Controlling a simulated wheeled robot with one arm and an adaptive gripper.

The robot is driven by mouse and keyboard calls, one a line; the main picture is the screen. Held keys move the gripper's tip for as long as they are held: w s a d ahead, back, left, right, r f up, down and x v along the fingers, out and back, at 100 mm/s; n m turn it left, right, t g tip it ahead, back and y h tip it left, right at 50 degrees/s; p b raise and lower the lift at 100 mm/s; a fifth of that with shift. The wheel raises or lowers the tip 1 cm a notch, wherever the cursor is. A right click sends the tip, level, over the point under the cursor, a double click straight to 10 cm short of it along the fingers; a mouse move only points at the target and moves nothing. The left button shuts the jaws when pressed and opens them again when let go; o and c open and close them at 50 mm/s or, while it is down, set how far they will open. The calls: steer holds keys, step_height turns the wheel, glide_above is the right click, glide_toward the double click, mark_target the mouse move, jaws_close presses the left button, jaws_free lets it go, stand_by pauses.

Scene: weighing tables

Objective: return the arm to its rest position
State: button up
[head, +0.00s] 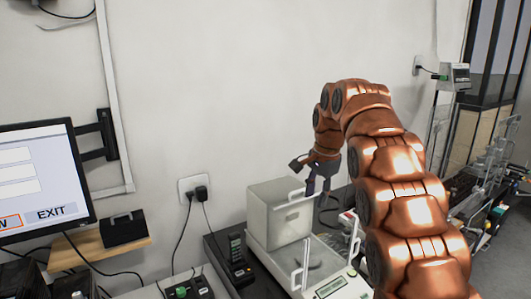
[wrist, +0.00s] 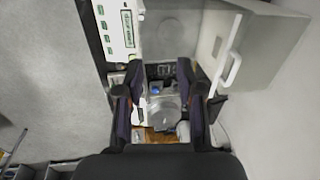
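My copper-coloured arm reaches in from the right of the head view and bends down to my gripper (head: 322,187). My gripper hangs near the white balance (head: 330,287), beside its boxy pale housing (head: 278,213). In the wrist view my gripper (wrist: 160,103) has its two dark fingers spread apart. I see nothing clamped in the fingers.
A monitor (head: 40,180) stands at the left on the wall arm. A wooden shelf (head: 95,248) carries a black box (head: 124,229). Clear-walled balances (head: 490,165) stand at the right. The balance's clear panels with white handles (head: 303,265) are close below my gripper.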

steer(key=s+d+f+n+g, duration=0.1)
steer(key=s+f+n, duration=0.2)
steer(key=s, duration=1.2)
steer(key=s+d+f+n+g, duration=0.1)
steer(key=s+f+n, duration=0.3)
steer(key=s, duration=1.2)
steer(key=s+d+f+n+g+h, duration=0.1)
steer(key=s+f+n, duration=0.3)
steer(key=s+f, duration=0.4)
steer(key=s+d, duration=0.1)
steer(key=s, duration=0.6)
steer(key=shift+s+d+g, duration=0.2)
steer(key=shift+d+g, duration=0.1)
